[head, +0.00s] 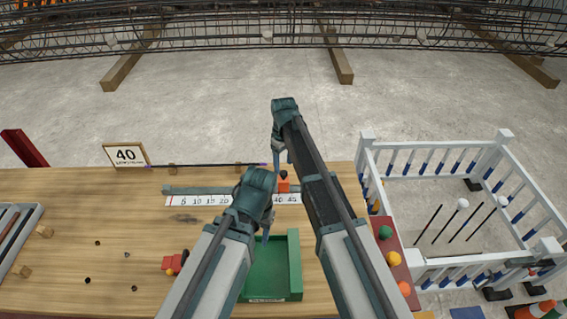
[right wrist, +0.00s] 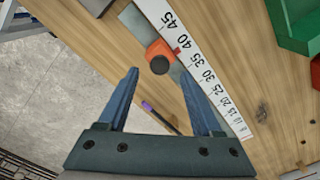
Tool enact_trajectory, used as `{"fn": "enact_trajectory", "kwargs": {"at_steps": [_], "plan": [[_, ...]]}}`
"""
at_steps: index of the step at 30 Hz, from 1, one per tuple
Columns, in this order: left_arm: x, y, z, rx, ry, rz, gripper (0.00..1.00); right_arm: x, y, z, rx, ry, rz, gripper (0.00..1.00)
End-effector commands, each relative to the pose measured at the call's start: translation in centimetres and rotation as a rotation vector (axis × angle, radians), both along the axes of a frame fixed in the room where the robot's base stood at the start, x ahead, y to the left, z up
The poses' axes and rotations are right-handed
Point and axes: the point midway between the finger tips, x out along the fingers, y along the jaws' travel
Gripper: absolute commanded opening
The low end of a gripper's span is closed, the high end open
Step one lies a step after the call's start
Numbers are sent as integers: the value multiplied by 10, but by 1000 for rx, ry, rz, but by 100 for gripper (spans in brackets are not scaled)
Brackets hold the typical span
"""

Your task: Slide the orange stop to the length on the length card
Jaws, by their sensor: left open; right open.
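The orange stop (head: 284,184) with a black knob sits on the grey rail of the ruler (head: 200,199). In the right wrist view the stop (right wrist: 160,50) has a small red pointer close to the 40 mark. The length card (head: 126,156) reads 40 and stands at the back left of the table. My right gripper (head: 281,156) is open and empty, just behind the stop; in the right wrist view the stop is just beyond the gap between its fingertips (right wrist: 160,72). My left gripper (head: 268,224) is open and empty, over the green tray's back edge.
The green tray (head: 294,262) stands in front of the ruler. A dark rod with a purple end (head: 205,165) lies along the table's back edge. A red strip with coloured knobs (head: 391,247) is on the right. A white railing (head: 440,255) stands beyond the table.

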Motion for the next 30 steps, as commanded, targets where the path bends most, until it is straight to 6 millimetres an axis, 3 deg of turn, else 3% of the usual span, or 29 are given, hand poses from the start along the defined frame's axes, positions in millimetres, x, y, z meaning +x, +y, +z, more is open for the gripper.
{"fn": "enact_trajectory", "kwargs": {"at_steps": [1,16,21,30], "plan": [[0,0,16,0,0,0,50,0,0,16,0,0,0,66],[0,0,90,0,0,0,50,0,0,90,0,0,0,66],[0,0,102,-1,0,4,50,0,0,102,0,0,0,66],[0,0,102,-1,0,5,50,0,0,102,0,0,0,66]]}}
